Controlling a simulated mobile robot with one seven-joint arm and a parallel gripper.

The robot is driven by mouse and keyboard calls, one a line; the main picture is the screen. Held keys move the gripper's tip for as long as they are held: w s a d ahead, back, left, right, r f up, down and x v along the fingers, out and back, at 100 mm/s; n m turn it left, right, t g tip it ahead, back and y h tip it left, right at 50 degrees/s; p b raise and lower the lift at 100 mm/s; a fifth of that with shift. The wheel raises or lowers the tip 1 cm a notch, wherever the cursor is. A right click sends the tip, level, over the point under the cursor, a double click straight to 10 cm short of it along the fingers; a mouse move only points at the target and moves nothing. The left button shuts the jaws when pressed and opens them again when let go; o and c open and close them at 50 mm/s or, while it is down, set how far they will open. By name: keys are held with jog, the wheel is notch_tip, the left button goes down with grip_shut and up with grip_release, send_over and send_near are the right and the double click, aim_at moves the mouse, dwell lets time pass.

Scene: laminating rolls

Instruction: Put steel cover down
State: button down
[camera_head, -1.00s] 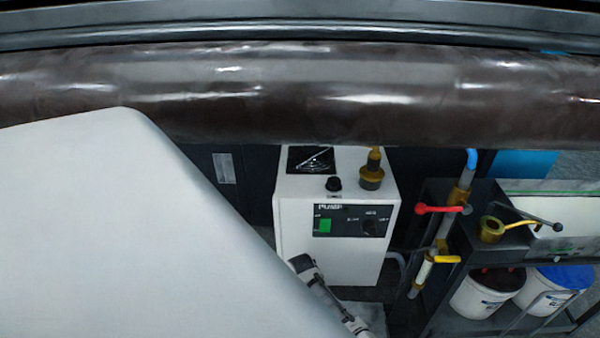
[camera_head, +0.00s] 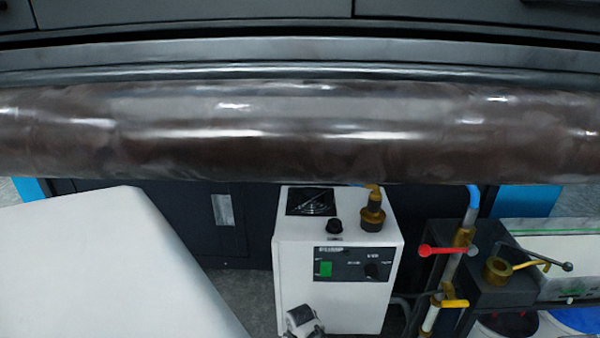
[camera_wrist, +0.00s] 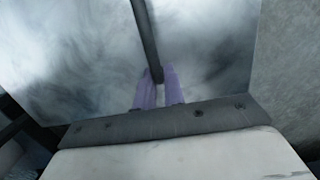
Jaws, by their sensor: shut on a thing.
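In the wrist view a broad grey, cloudy metallic sheet, which looks like the steel cover (camera_wrist: 85,60), fills most of the upper picture. A thin dark bar (camera_wrist: 145,35) runs down across it, seemingly its handle. My gripper (camera_wrist: 157,75), with purple fingers, is shut on the lower end of this bar. The far ends of the cover and bar are cut off by the picture. I cannot make out the cover or my gripper in the head view.
A long shiny dark roll (camera_head: 300,130) spans the head view. Below it stand a white pump box (camera_head: 336,260), a pipe with a red-handled valve (camera_head: 445,250), and a brass fitting (camera_head: 497,270). Buckets (camera_head: 578,318) sit lower right. A grey surface (camera_wrist: 290,70) borders the cover at right.

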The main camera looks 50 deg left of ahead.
jog(key=shift+f, duration=0.25)
jog(key=c, duration=1.4)
grip_release()
